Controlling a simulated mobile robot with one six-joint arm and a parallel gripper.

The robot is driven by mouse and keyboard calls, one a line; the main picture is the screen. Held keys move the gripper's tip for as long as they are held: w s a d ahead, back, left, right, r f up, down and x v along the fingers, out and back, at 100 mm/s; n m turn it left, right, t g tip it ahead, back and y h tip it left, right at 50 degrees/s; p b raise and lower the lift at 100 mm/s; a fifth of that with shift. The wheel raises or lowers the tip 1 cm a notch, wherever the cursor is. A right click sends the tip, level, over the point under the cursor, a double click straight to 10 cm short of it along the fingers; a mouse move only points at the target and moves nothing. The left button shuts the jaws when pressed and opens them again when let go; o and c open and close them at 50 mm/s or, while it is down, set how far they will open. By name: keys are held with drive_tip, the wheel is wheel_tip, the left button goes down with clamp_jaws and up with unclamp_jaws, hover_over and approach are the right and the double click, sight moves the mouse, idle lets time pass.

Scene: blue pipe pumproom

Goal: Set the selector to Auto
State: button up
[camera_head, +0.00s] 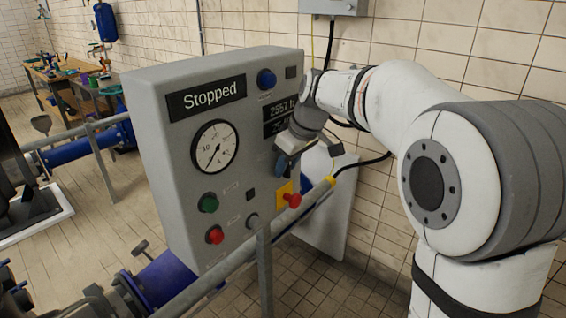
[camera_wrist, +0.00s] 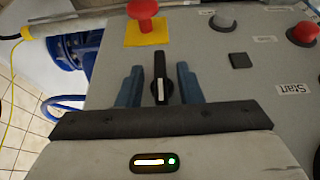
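The selector (camera_wrist: 160,82) is a black knob with a white mark on the grey control panel (camera_head: 170,130). In the wrist view its handle stands upright in the picture, with the white mark toward my gripper's body. My gripper (camera_wrist: 160,72) is open, with one blue finger on each side of the knob and visible gaps between. In the head view my gripper (camera_head: 283,162) is at the right side of the panel front and hides the selector. Whether the fingertips reach the panel surface I cannot tell. The panel display (camera_head: 207,97) reads "Stopped".
A red emergency button (camera_head: 292,199) on a yellow plate sits just below my gripper. A green button (camera_head: 208,202), a red button (camera_head: 215,235) and a pressure gauge (camera_head: 214,147) are to the left. A grey railing (camera_head: 264,270) passes in front of the panel's lower part.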

clamp_jaws()
drive_tip(key=shift+a, duration=0.15)
drive_tip(key=shift+w+g+p, duration=0.1)
drive_tip(key=shift+g+p, duration=0.2)
drive_tip(key=shift+p, duration=0.05)
drive_tip(key=shift+w+d+m+g+y+p, duration=0.15)
drive_tip(key=shift+m+g+y+p, duration=0.25)
drive_tip(key=shift+g+y+p, duration=0.55)
drive_tip(key=m+g+y+p, duration=0.1)
drive_tip(key=g+y, duration=0.2)
drive_tip(key=g, duration=0.1)
drive_tip(key=shift+d+f+y, duration=0.1)
drive_tip(key=shift+y, duration=0.25)
